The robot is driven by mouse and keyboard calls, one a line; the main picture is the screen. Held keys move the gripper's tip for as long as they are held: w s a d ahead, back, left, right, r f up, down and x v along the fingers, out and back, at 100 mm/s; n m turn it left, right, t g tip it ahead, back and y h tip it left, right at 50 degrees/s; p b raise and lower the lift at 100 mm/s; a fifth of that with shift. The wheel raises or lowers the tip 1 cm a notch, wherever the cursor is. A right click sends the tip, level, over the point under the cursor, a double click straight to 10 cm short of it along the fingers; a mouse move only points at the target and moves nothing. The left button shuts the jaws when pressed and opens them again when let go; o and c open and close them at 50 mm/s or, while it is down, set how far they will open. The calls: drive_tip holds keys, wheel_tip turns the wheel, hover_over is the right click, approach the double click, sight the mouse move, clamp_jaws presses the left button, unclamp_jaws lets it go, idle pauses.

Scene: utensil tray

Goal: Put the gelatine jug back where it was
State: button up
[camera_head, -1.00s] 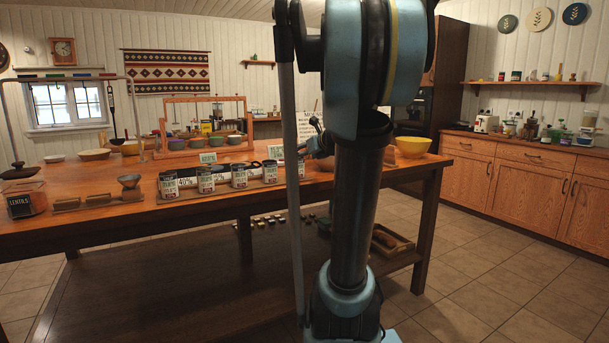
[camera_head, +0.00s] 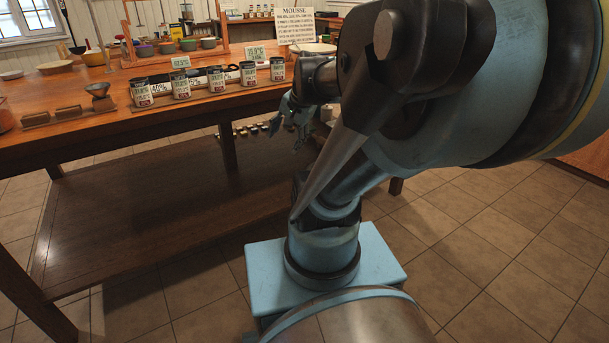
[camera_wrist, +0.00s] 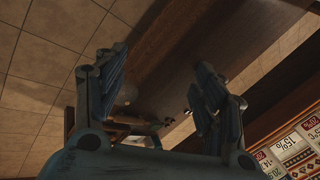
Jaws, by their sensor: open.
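My gripper (camera_head: 291,120) is beside the front edge of the wooden table (camera_head: 60,148), to the right of the row of tins. In the wrist view its two blue fingers (camera_wrist: 161,65) are spread apart with nothing held between them. A small, dim, rounded thing (camera_wrist: 127,93) shows beyond the left finger; I cannot tell what it is. I cannot pick out the gelatine jug for certain in either view.
Several labelled tins (camera_head: 181,89) stand in a row on the table, with percentage cards behind. A mousse sign (camera_head: 295,26) stands at the back right. A small stand (camera_head: 101,95) is left of the tins. The lower shelf (camera_head: 130,215) is largely bare.

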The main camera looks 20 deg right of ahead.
drive_tip(key=s+d+f+n+g+h, duration=0.2)
drive_tip(key=s+d+f+n, duration=0.1)
drive_tip(key=s+f+n, duration=0.4)
drive_tip(key=s+n, duration=0.1)
drive_tip(key=s, duration=0.2)
drive_tip(key=shift+s+f+n+g, duration=0.25)
drive_tip(key=shift+s+n+g, duration=0.05)
drive_tip(key=shift+s+n, duration=0.1)
idle(0.5)
